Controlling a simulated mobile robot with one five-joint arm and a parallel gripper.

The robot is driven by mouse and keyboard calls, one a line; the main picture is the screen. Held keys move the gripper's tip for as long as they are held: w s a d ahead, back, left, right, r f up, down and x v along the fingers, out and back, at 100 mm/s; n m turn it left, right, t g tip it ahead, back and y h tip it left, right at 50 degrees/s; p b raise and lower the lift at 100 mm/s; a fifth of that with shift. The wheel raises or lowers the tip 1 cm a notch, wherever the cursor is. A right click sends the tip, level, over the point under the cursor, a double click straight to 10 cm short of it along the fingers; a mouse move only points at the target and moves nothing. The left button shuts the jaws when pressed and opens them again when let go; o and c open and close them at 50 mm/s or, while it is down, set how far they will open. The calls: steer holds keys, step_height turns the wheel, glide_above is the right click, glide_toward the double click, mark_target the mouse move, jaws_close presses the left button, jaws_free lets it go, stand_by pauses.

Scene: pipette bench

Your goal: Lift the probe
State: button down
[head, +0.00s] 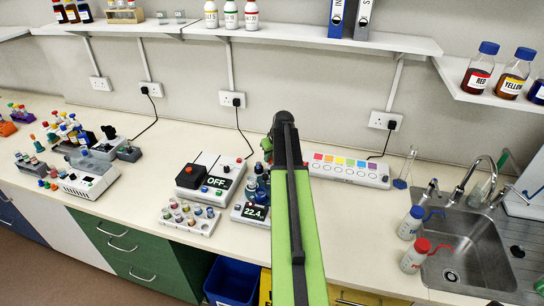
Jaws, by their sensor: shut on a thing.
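A small white meter (251,212) with a display reading 22.4 stands on the bench, just left of my arm. Dark bottle-like shapes (262,184) stand at its back. My gripper (267,147) is mostly hidden at the far end of my green arm, above and behind the meter. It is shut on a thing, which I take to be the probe. The probe itself is too small and too covered to make out, so I cannot tell whether it is clear of its holder.
A white box reading OFF (214,180) and a vial rack (190,216) stand left of the meter. A white strip with coloured squares (347,170) lies right of my arm. Wash bottles (410,223) stand by the sink (467,250). Shelves (310,38) hang above.

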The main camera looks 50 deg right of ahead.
step_height(320, 180, up, 6)
steer(key=p, duration=0.5)
steer(key=shift+p, duration=0.4)
steer(key=shift+w+f, duration=0.15)
steer(key=shift+f, duration=0.1)
steer(key=c, duration=1.5)
jaws_free()
steer(key=shift+a+r, duration=0.1)
steer(key=p+v, duration=1)
steer(key=v, duration=0.2)
steer(key=shift+p, duration=0.35)
